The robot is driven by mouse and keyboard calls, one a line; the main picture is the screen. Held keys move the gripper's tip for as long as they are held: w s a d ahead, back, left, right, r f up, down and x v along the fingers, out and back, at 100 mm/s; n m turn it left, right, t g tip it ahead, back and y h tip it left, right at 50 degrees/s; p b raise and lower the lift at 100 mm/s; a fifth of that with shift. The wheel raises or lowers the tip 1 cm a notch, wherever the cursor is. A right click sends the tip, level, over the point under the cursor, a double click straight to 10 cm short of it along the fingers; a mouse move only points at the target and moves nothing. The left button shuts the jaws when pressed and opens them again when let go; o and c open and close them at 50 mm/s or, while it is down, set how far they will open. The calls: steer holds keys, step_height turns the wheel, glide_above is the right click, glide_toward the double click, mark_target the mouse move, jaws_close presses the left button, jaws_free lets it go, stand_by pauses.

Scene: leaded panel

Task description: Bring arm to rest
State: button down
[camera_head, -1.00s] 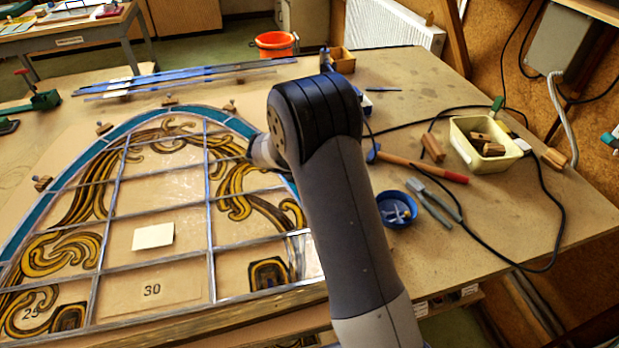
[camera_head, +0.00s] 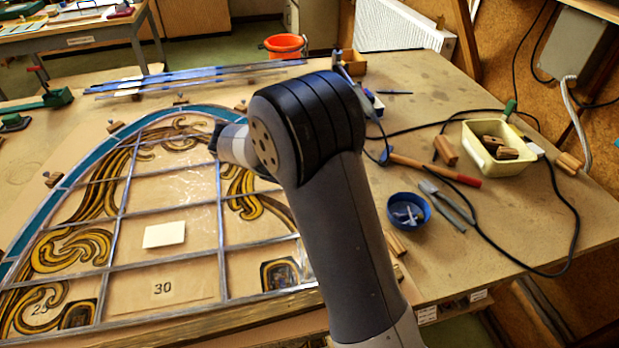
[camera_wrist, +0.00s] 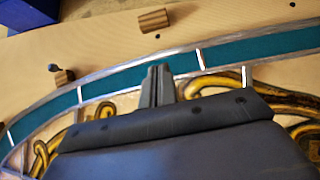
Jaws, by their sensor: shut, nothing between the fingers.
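My gripper (camera_wrist: 158,88) shows in the wrist view, its two narrow grey fingers shut together with nothing between them. It is over the teal border strip (camera_wrist: 105,84) of the leaded panel; the height above the glass cannot be told. In the head view my arm stands in front of the right part of the leaded panel (camera_head: 190,208), and the fingers are hidden behind the arm. The panel lies on the table, with yellow-brown scroll ornament, lead lines and a teal arched edge. A pale blank note (camera_head: 164,235) lies on it.
Small wooden blocks (camera_wrist: 154,20) stand along the panel's outer edge. To the right are a blue bowl (camera_head: 408,211), a hammer (camera_head: 435,169), a cream tub (camera_head: 483,152) with blocks, and black cables. Lead strips (camera_head: 190,78) lie at the back.

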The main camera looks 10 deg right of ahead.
steer(key=shift+v, duration=0.85)
steer(key=shift+d, duration=0.15)
steer(key=p+x, duration=0.1)
steer(key=x, duration=0.8)
steer(key=shift+d+f, duration=0.3)
steer(key=d, duration=0.2)
steer(key=w+d, duration=0.1)
steer(key=d, duration=0.1)
steer(key=shift+f, duration=0.1)
steer(key=shift+s+a, duration=0.15)
steer(key=shift+a, duration=0.65)
steer(key=shift+s+a, duration=0.2)
steer(key=shift+a, duration=0.6)
steer(key=shift+a, duration=0.1)
